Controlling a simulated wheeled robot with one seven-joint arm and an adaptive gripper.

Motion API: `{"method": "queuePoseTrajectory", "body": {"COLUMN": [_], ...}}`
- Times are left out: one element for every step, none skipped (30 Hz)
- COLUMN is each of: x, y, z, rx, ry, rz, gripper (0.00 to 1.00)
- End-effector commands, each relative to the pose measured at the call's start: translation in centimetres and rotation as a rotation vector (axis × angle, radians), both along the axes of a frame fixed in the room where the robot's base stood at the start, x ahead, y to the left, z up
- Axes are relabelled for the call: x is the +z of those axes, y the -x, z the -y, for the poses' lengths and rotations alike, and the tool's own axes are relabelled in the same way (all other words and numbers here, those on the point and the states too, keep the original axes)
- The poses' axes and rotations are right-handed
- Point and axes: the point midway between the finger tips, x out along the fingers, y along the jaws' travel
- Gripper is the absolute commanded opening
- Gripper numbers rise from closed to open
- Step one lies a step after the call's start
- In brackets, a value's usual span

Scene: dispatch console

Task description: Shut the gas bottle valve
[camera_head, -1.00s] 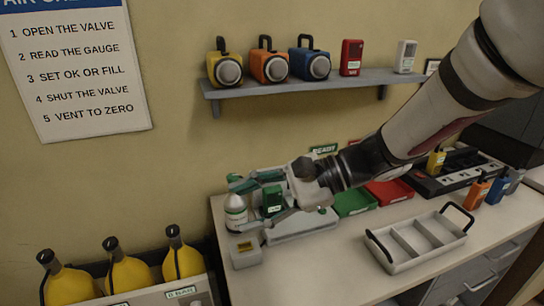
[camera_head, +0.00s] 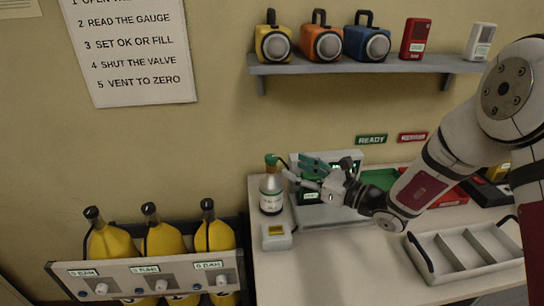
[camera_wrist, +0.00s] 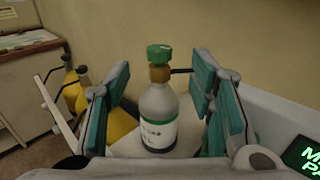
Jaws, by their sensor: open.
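The gas bottle (camera_head: 271,193) is a small grey-white bottle with a dark label band, upright at the left end of the counter. Its green valve knob (camera_head: 271,159) sits on top; in the wrist view the knob (camera_wrist: 160,54) is above a brass-coloured neck with a thin dark side stem. My gripper (camera_head: 302,176) is just right of the bottle. In the wrist view its teal finger pads are spread wide, with the bottle (camera_wrist: 158,128) standing between and beyond them. The knob is near the height of the pad tops. I see no contact with it.
A grey box (camera_head: 277,237) stands in front of the bottle. A device with a green display (camera_wrist: 304,152) is close on the right. Yellow cylinders (camera_head: 162,240) stand in a rack at left. A divided tray (camera_head: 465,252) lies to the right. The wall shelf (camera_head: 350,67) is above.

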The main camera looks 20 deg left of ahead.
Motion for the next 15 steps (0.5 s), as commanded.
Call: {"method": "queuePoseTrajectory", "body": {"x": [0.1,0.1,0.0,0.0,0.1,0.1,0.1,0.0,0.0,0.0,0.1,0.1,0.1,0.0,0.0], "y": [-0.1,-0.2,-0.5,-0.6,-0.8,-0.9,-1.1,-1.3,-1.4,-1.5,-1.6,-1.8,-2.0,-2.0,-2.1], "z": [-1.2,-1.8,-2.5,-3.1,-3.7,-4.4,-4.9,-5.5,-6.1,-6.5,-7.0,-7.4,-7.8,-8.0,-8.4], "rx": [0.004,0.004,0.004,0.003,0.004,0.004,0.003,0.003,0.003,0.003,0.004,0.002,0.002,0.002,0.002], "ry": [-0.001,-0.002,-0.001,0.000,0.000,0.000,0.000,0.000,0.000,0.000,0.000,0.000,0.000,0.000,0.001], "rz": [0.001,0.001,0.000,0.001,0.001,0.002,0.002,0.001,0.001,0.001,0.002,0.002,0.002,0.001,0.000], "gripper": [0.49,0.49,0.49,0.49,0.49,0.49,0.49,0.49,0.49,0.49,0.49,0.49,0.49,0.49,0.49]}}
